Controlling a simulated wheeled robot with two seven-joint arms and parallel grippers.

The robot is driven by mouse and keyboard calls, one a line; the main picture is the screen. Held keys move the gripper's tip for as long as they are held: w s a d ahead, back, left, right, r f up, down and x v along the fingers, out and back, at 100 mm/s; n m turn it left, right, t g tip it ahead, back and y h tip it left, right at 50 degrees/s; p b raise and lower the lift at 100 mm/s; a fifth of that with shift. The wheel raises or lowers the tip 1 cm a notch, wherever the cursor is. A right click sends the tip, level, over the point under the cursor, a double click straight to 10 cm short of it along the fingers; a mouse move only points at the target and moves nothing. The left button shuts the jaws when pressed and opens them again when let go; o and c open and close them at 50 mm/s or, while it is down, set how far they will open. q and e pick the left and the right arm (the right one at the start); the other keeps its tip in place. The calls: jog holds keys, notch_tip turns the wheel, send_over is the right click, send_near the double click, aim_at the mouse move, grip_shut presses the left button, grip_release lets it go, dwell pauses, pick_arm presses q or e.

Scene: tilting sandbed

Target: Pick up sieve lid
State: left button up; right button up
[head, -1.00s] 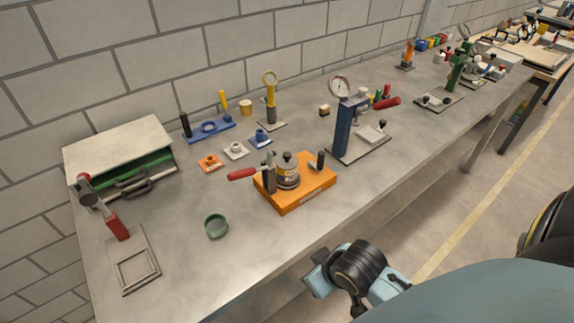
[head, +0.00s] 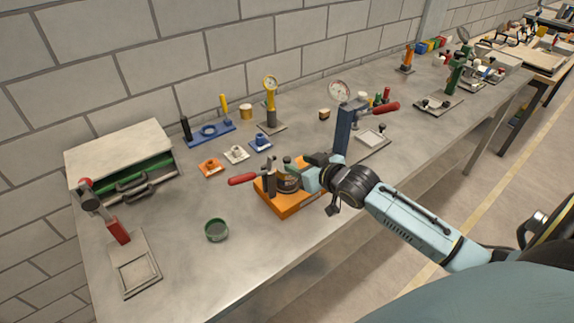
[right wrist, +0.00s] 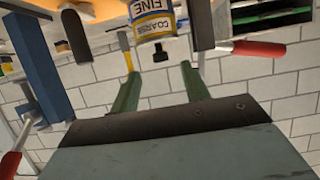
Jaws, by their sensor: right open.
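The sieve stack (head: 287,184) stands on the orange base (head: 286,208), with its top partly covered by my right gripper (head: 297,168). The right wrist view looks at it upside down: the stack (right wrist: 153,18) has a yellow, blue and white label reading COARSE and FINE. The sieve lid (right wrist: 157,38) is its grey end, with a black knob (right wrist: 160,52). My right gripper's green fingers (right wrist: 158,78) are open, one on each side of the knob's line in that view. Nothing is held. My left gripper is not in view.
A red-handled clamp (head: 242,179) stands at the left of the base. A blue press with a dial (head: 342,132) stands close at the right. A green ring cup (head: 216,230) sits front left. The bench front between cup and base is clear.

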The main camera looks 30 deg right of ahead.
aim_at(289, 160)
jog(key=shift+x, duration=4.15)
jog(key=shift+s, duration=0.1)
grip_shut()
